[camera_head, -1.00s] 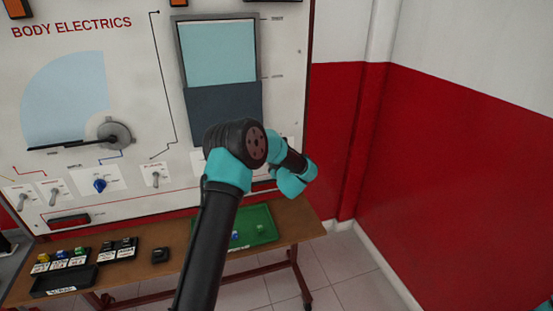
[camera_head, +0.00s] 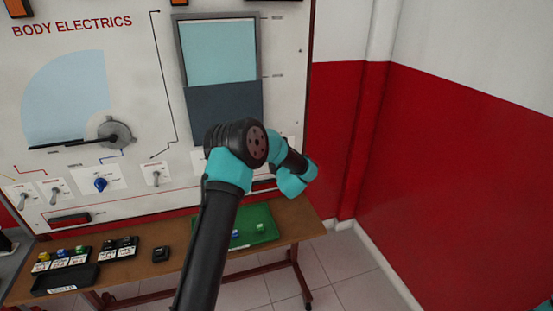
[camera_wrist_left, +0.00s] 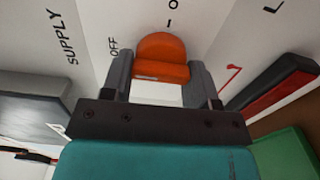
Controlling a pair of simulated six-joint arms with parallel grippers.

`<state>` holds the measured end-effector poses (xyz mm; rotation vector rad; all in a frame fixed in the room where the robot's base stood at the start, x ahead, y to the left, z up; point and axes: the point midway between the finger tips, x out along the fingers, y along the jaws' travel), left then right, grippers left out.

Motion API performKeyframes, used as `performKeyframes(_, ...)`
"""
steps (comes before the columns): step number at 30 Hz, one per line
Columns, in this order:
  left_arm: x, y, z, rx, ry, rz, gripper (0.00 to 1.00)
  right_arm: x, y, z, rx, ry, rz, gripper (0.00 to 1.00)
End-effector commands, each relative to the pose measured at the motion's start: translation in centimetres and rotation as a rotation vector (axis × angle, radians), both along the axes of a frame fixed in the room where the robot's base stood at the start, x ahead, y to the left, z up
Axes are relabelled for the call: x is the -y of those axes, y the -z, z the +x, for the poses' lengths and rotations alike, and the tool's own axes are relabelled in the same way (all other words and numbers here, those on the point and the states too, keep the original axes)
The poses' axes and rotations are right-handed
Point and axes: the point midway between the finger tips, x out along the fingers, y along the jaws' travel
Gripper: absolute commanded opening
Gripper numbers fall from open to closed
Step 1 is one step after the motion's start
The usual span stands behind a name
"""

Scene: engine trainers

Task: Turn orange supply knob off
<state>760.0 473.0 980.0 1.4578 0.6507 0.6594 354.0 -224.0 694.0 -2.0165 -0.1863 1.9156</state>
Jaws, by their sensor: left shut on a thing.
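The orange supply knob (camera_wrist_left: 162,58) shows in the left wrist view, on a white panel face with the words SUPPLY and OFF to its left. A small "I" and "O"-like mark is above it. My left gripper (camera_wrist_left: 160,75) has one finger on each side of the knob and is shut on it. Which way the knob points cannot be told. In the head view my left arm hides the gripper and knob in front of the lower right of the trainer board (camera_head: 140,100). My right gripper is not in view.
A blue knob (camera_head: 100,184) and toggle switches (camera_head: 156,177) sit along the board's lower edge. A brown table (camera_head: 185,265) below holds a green tray (camera_head: 262,217) and black trays (camera_head: 66,278). A red and white wall (camera_head: 450,180) stands at right.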

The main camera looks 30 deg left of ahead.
Motion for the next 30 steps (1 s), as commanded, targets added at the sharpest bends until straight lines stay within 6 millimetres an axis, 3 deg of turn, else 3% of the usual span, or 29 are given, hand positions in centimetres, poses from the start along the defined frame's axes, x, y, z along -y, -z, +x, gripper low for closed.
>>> performKeyframes(10, 0.02, 0.03, -0.01, 0.002, 0.000, -0.003, 0.31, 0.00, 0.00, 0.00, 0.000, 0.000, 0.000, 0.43)
performKeyframes(11, 0.02, 0.04, -0.01, 0.002, 0.000, -0.003, 0.57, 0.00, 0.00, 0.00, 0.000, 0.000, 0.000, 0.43)
performKeyframes(18, 0.01, 0.02, 0.00, 0.002, 0.000, -0.003, 0.80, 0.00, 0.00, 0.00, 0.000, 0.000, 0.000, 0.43)
performKeyframes(30, 0.59, 0.01, -0.45, 0.001, 0.001, -0.002, 0.80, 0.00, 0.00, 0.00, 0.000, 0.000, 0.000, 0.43)
